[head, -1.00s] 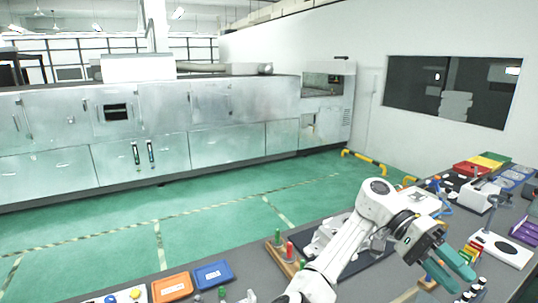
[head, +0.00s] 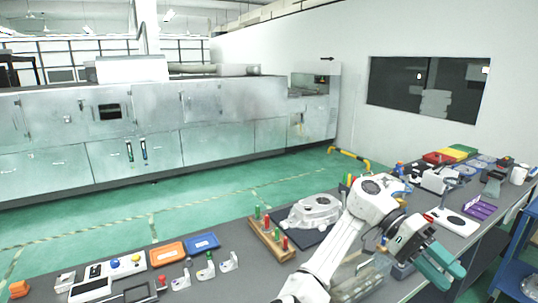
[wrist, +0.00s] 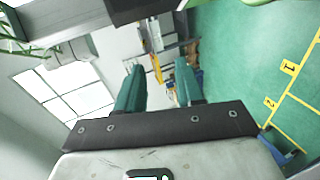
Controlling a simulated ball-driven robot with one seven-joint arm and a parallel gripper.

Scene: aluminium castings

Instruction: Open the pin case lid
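A clear, pale box (head: 352,284) lies at the front edge of the table, partly behind my arm in the head view. It may be the pin case, but I cannot tell for sure, nor whether its lid is shut. My gripper (head: 450,270) is to the right of this box and apart from it, with its teal fingers pointing down to the right. In the wrist view the two fingers of my gripper (wrist: 160,85) stand apart with nothing between them. No case shows in the wrist view.
A wooden rack (head: 262,240) with red and green pegs and a metal casting (head: 312,211) on a dark mat stand left of my arm. Orange (head: 166,254) and blue (head: 201,243) trays lie farther left. A white-and-black device (head: 453,221) and purple holder (head: 480,209) are behind my gripper.

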